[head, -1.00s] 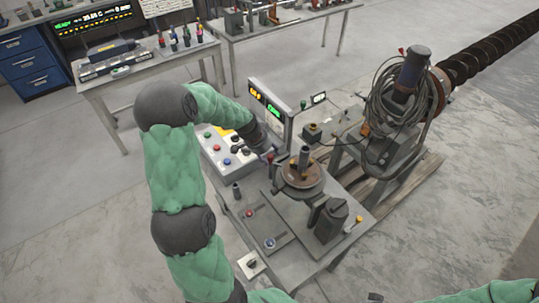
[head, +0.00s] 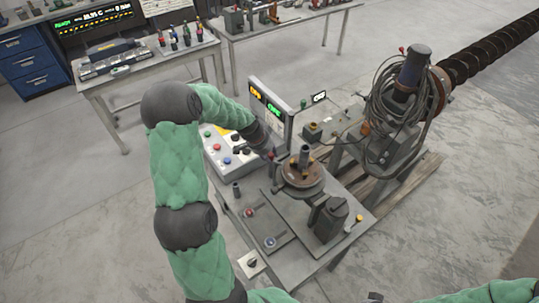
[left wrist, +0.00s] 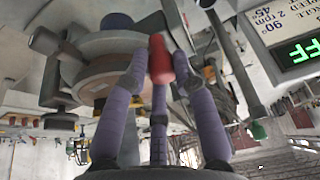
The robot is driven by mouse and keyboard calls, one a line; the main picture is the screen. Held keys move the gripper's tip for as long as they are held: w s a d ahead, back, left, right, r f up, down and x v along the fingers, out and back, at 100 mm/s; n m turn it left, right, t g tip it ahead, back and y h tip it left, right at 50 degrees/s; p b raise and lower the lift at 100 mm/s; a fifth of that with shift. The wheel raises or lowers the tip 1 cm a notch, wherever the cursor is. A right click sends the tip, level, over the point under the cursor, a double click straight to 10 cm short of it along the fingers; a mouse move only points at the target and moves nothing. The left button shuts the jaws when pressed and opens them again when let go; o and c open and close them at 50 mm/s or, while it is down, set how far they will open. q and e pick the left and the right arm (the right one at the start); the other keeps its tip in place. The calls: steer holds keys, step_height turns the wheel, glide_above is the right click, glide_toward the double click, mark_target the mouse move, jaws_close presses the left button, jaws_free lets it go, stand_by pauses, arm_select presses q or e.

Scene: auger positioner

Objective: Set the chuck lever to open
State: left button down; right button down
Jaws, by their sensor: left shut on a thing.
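The chuck lever's red knob (left wrist: 160,60) is in the upper middle of the left wrist view. My left gripper (left wrist: 158,75) has its purple fingers closed around this knob. In the head view my left gripper (head: 269,155) is at the left edge of the round chuck table (head: 301,176), and its fingers are small and partly hidden there. The chuck table carries a dark upright post in the middle. The lever's shaft and set position cannot be read clearly. A small dark part at the bottom edge (head: 375,297) may be my right gripper; its fingers do not show.
A control box with coloured buttons (head: 232,152) stands left of the chuck, partly behind my left arm. A display panel (head: 268,108) stands behind it. A dark vise-like block (head: 329,220) is in front of the chuck. A cabled motor with a long auger (head: 490,50) is at right.

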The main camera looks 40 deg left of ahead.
arm_select(q)
steer(key=shift+w+a+m+b, duration=0.2)
steer(key=shift+w+m+b, duration=0.1)
steer(key=shift+w+b, duration=0.25)
steer(key=w+m+b, duration=0.1)
steer(key=w+m+h+b, duration=0.1)
steer(key=w+b, duration=0.1)
steer(key=b, duration=0.1)
steer(key=shift+a+f+m, duration=0.1)
steer(key=shift+a+m, duration=0.15)
steer(key=shift+m, duration=0.15)
steer(key=w+m+g+h+b, duration=0.1)
steer(key=w+m, duration=0.1)
steer(key=shift+w+d, duration=0.1)
steer(key=shift+w, duration=0.25)
steer(key=shift+w+d+r+m+g+h, duration=0.15)
steer(key=shift+w+d+m+g+h, duration=0.1)
steer(key=shift+w+m, duration=0.6)
steer(key=shift+w+d+r+m+g+h, duration=0.15)
steer(key=shift+w+d+m, duration=0.1)
steer(key=shift+w+m, duration=0.6)
steer(key=shift+s, duration=0.1)
steer(key=c, duration=1.3)
jaws_free()
steer(key=shift+o, duration=1.3)
steer(key=shift+d+f, duration=0.1)
